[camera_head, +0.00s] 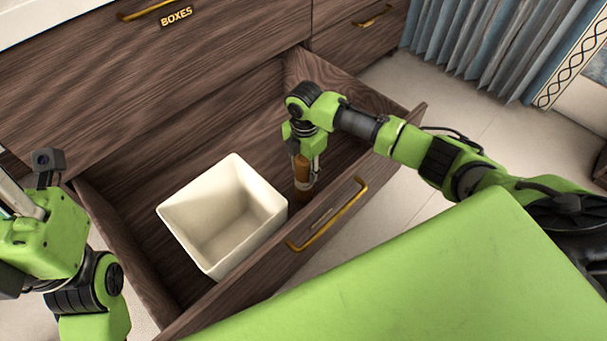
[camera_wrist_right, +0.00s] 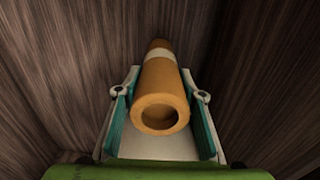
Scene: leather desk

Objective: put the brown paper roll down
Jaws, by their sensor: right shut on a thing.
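The brown paper roll (camera_head: 301,172) is upright in the open drawer, to the right of a white box. It also shows in the right wrist view (camera_wrist_right: 163,92), its hollow end facing the camera and a pale band around it farther along. My right gripper (camera_head: 305,182) points down into the drawer and is shut on the roll, its fingers on both sides of it. Whether the roll's lower end touches the drawer floor I cannot tell. My left gripper (camera_head: 20,200) is at the left edge, partly cut off, away from the roll; its fingers do not show clearly.
The empty white square box (camera_head: 215,252) stands in the middle of the open wooden drawer (camera_head: 165,150). The drawer front with a gold handle (camera_head: 328,216) lies close to the roll. Drawer floor is free behind the box. Closed drawers, one labelled BOXES (camera_head: 176,16), rise behind.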

